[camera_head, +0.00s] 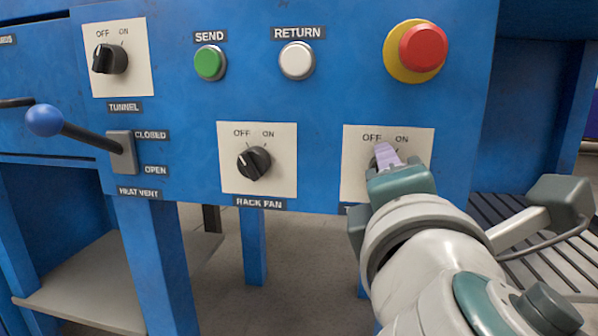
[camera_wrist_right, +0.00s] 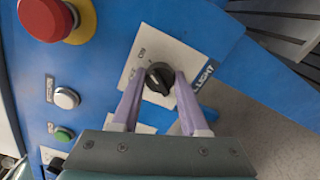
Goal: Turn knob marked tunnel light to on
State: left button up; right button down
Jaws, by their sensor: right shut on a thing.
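The tunnel light knob (camera_wrist_right: 158,78) is a black rotary knob on a pale plate (camera_wrist_right: 140,62) marked OFF and ON. In the wrist view its label is partly hidden and reads LIGHT. My right gripper (camera_wrist_right: 160,92) is shut on this knob, with one lilac finger on each side of it. In the head view the same gripper (camera_head: 388,157) covers most of the knob and part of the label below the plate (camera_head: 418,140). A pale mark shows on the knob, but I cannot tell exactly where it points. My left gripper is not in view.
A red button on a yellow base (camera_head: 420,50) sits above the plate. To the left are the rack fan knob (camera_head: 254,163), white RETURN button (camera_head: 297,60), green SEND button (camera_head: 210,62), tunnel knob (camera_head: 110,59) and blue-ended heat vent lever (camera_head: 85,135).

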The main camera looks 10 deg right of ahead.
dwell(0.4)
jog(key=shift+c, duration=2.1)
grip_release()
jog(key=p+v, duration=0.2)
jog(key=v, duration=0.8)
